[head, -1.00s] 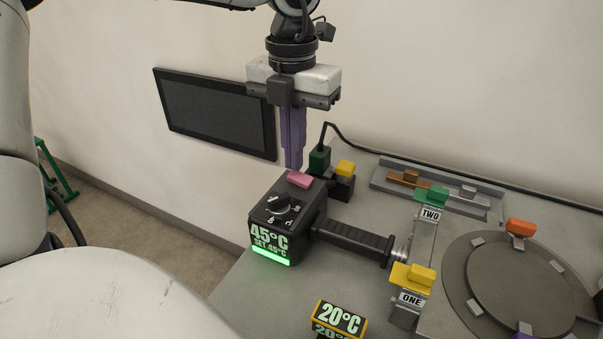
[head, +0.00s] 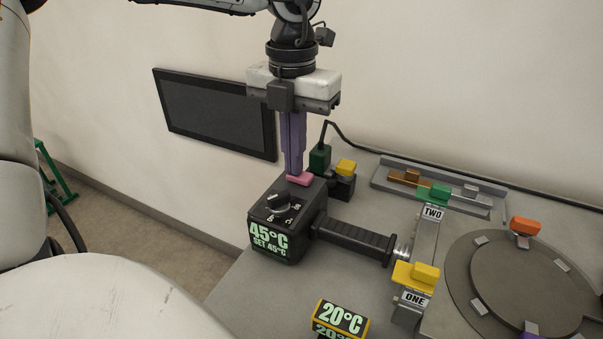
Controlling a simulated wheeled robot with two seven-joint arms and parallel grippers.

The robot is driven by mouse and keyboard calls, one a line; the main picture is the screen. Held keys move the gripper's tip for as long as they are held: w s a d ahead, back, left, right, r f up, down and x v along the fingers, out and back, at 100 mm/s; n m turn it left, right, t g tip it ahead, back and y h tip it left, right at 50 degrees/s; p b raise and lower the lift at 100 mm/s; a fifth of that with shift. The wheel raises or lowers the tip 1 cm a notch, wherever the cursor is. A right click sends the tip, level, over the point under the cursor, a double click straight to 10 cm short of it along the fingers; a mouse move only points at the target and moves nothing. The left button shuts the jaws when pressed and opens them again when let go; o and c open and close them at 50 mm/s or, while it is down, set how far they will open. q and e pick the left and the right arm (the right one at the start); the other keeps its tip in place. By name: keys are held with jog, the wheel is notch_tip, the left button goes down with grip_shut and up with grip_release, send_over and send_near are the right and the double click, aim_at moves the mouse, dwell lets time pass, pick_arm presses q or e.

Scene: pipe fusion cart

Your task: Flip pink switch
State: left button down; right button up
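The pink switch (head: 302,180) sits on the back of the top of a black heater box (head: 283,225). The box's front display reads 45°C and SET 45°C, and its lower bar is dark. My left gripper (head: 294,172) points straight down, its purple fingers together with nothing seen between them. The fingertips are at the switch's left part and seem to touch it, hiding some of it. My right gripper is not in view.
A dial (head: 278,201) is on the box top, and a black handle (head: 353,238) runs right from the box. A green plug (head: 320,158) and a yellow-topped block (head: 345,168) stand close behind. A 20°C display (head: 341,317) is in front. A round turntable (head: 525,285) is at right.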

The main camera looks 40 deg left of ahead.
pick_arm(q)
jog(key=shift+f, duration=0.15)
jog(key=shift+r+p, duration=0.45)
jog(key=shift+r, duration=0.35)
notch_tip(320, 180, up, 6)
jog(key=p, duration=0.3)
jog(key=shift+f, duration=0.25)
